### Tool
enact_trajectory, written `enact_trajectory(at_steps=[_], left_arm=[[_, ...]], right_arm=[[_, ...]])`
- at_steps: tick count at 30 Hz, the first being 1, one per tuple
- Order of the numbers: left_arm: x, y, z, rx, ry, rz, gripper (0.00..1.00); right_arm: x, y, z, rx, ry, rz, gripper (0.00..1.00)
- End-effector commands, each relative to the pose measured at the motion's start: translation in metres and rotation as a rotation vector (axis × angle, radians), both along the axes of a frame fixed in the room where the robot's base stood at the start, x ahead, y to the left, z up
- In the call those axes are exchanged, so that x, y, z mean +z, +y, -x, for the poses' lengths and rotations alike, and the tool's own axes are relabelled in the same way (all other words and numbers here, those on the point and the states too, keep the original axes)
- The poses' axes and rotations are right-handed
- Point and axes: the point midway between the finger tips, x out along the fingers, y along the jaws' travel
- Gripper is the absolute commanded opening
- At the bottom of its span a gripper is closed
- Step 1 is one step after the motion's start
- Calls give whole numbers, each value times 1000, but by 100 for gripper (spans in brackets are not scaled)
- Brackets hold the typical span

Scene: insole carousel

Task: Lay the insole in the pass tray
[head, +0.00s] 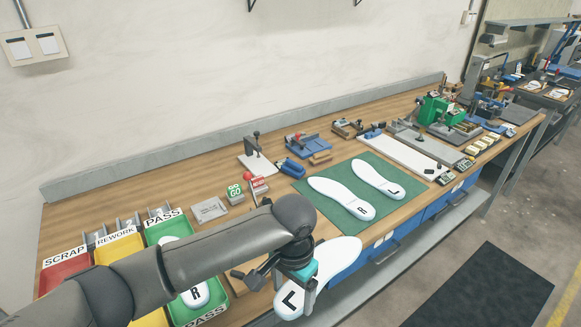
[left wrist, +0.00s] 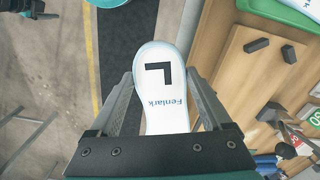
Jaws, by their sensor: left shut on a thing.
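My left gripper (head: 294,284) is shut on a white insole (head: 338,257) marked L, beyond the bench's front edge. In the left wrist view the insole (left wrist: 165,110) lies between the two fingers, its L and "Fenlark" print facing the camera. The green pass tray (head: 219,292) stands on the bench to the left of the gripper, partly hidden by my arm. A white insole marked R (head: 195,292) lies in it. A pale green rim, likely this tray (left wrist: 290,9), shows at the top right of the wrist view.
Yellow rework (head: 119,247) and red scrap (head: 66,268) trays stand left of the pass tray. A green mat (head: 338,197) holds two more insoles, R and L.

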Motion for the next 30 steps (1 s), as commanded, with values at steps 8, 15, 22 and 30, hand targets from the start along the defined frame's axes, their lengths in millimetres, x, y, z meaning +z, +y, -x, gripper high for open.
enact_trajectory(at_steps=[8, 15, 22, 30], left_arm=[[34, 72, -1, 306, -9, -1, 28], [64, 125, 24, 540, -7, -1, 28], [78, 151, 46, 669, -2, 0, 28], [82, 156, 52, 700, 2, 1, 28]], right_arm=[[-40, 0, 11, 0, 16, 0, 100], [-65, -1, 14, 0, 22, 2, 100], [-77, -1, 14, 0, 23, 2, 100], [-79, -1, 14, 0, 23, 2, 100]])
